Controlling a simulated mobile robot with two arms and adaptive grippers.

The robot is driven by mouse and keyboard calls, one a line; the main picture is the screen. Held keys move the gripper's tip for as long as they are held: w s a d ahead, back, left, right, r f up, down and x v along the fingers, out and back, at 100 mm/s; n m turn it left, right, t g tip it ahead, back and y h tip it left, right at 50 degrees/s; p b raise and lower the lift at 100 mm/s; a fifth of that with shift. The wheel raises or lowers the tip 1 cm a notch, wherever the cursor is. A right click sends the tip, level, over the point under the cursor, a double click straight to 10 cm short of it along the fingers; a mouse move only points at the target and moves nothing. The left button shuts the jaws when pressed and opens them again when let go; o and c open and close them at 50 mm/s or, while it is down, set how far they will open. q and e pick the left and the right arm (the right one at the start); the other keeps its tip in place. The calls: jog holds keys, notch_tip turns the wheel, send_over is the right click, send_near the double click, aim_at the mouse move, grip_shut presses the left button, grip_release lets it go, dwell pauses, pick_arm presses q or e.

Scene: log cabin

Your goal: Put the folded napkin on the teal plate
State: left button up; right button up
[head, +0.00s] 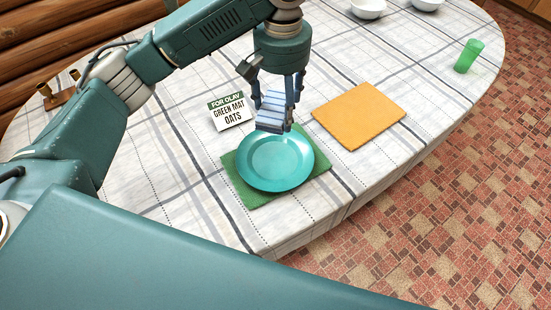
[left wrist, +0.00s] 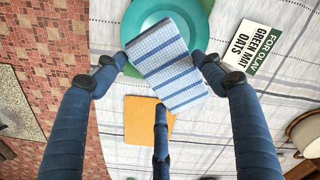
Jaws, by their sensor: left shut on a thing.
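The folded napkin (head: 271,112) is light blue and white with darker blue stripes. My left gripper (head: 276,95) is shut on it and holds it over or near the far rim of the teal plate (head: 275,160). In the left wrist view the napkin (left wrist: 168,65) sits between the fingers and covers part of the plate (left wrist: 150,15). The plate lies on a green mat (head: 245,196). I cannot tell whether the napkin touches the plate. My right gripper is not in view.
A card (head: 231,112) reading "FOR OLAV GREEN MAT OATS" is left of the gripper. An orange mat (head: 358,116) lies bare to the right.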

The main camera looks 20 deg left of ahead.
pick_arm(q)
send_over(279, 161)
notch_tip(279, 161, down, 14)
jog(key=shift+p, duration=0.35)
notch_tip(279, 161, down, 5)
jog(key=shift+f, duration=0.1)
jog(key=shift+s, duration=0.1)
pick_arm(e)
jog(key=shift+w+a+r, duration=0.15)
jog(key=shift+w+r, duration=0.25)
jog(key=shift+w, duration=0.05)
pick_arm(q)
jog(key=o, duration=1.1)
notch_tip(279, 161, up, 12)
jog(key=shift+b, duration=0.4)
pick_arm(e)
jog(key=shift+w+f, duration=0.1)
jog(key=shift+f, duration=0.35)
pick_arm(q)
jog(key=shift+d, duration=0.1)
